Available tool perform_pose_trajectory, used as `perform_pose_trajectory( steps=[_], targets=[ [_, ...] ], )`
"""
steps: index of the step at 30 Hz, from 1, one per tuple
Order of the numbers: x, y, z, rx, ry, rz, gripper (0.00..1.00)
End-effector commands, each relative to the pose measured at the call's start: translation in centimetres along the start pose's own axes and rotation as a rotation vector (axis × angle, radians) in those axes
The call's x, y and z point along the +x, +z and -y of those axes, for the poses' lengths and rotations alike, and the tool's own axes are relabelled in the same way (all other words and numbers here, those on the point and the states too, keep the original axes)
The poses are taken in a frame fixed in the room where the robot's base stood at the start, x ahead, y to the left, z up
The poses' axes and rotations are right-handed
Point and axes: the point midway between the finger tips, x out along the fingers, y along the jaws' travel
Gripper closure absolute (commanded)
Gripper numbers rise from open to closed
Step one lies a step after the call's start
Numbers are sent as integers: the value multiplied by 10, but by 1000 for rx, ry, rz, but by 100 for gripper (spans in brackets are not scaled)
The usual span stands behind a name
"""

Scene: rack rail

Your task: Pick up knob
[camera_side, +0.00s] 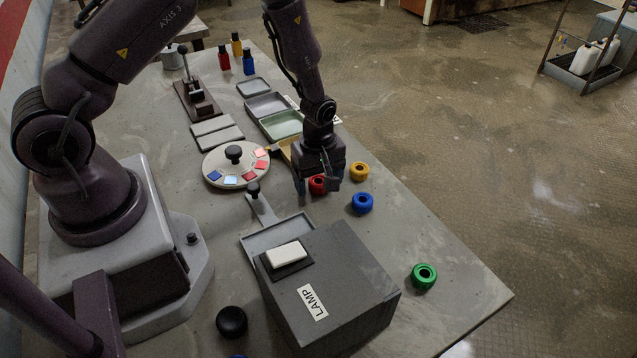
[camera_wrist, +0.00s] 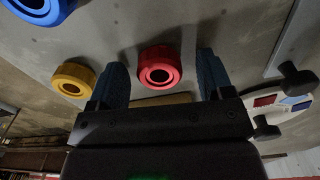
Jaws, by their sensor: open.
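Several ring-shaped knobs with dark centre holes lie on the table. The red knob (camera_side: 318,185) is under my gripper (camera_side: 316,181) in the side view. In the wrist view the red knob (camera_wrist: 159,77) shows between the two spread fingers of my gripper (camera_wrist: 160,76). The gripper is open and empty; I cannot tell whether the fingers touch the red knob. The yellow knob (camera_side: 359,171) and blue knob (camera_side: 362,203) lie to its right. The green knob (camera_side: 424,276) is farther off, near the table edge. A black round knob (camera_side: 231,321) is left of the lamp box.
The grey lamp box (camera_side: 340,290) with a white switch stands in front. A round disc (camera_side: 214,168) with coloured tiles and a black handle is left of my gripper. Shallow trays (camera_side: 282,124) and small bottles (camera_side: 248,65) are behind. Bare table (camera_side: 400,232) lies on the right.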

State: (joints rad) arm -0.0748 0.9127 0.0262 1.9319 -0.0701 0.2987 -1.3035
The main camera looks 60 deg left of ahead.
Motion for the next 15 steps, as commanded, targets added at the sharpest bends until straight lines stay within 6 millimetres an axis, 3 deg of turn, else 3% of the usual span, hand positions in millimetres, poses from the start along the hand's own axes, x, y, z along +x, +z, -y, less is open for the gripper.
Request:
perform_pose_trajectory(
  steps=[5, 12, 15],
  targets=[
    [0, 0, 0, 0, 1, 0, 26],
    [0, 0, 0, 1, 1, 0, 79],
    [-1, 0, 0, 1, 1, 0, 81]
  ],
)
